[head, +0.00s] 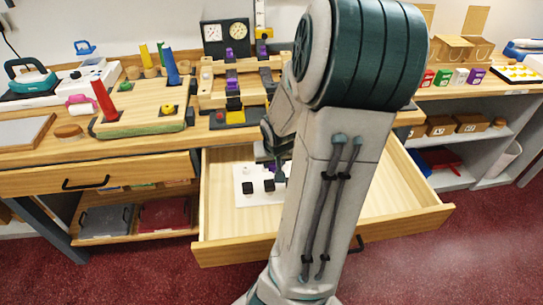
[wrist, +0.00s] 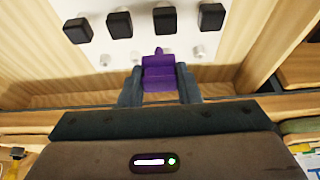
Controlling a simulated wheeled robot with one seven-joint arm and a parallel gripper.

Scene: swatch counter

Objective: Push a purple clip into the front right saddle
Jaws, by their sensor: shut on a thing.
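My gripper (wrist: 159,88) is shut on a purple clip (wrist: 158,72), which sits between its two fingers in the wrist view. It is over the white board (head: 240,199) in the open drawer; I cannot tell whether the clip touches the board. In the head view my gripper (head: 279,174) is low over the drawer, and my arm hides part of the board. On the counter stands a wooden rack (head: 207,97) with purple pieces (head: 231,84) and dark and yellow parts. Its right side is partly hidden by my arm, and I cannot make out the front right saddle.
Black blocks (wrist: 119,24) and small white pegs (wrist: 200,52) stand on the board. The drawer (head: 225,251) is pulled out, its walls around my gripper. A wooden board with coloured cones (head: 104,101) stands left of the rack. The drawer floor at right is clear.

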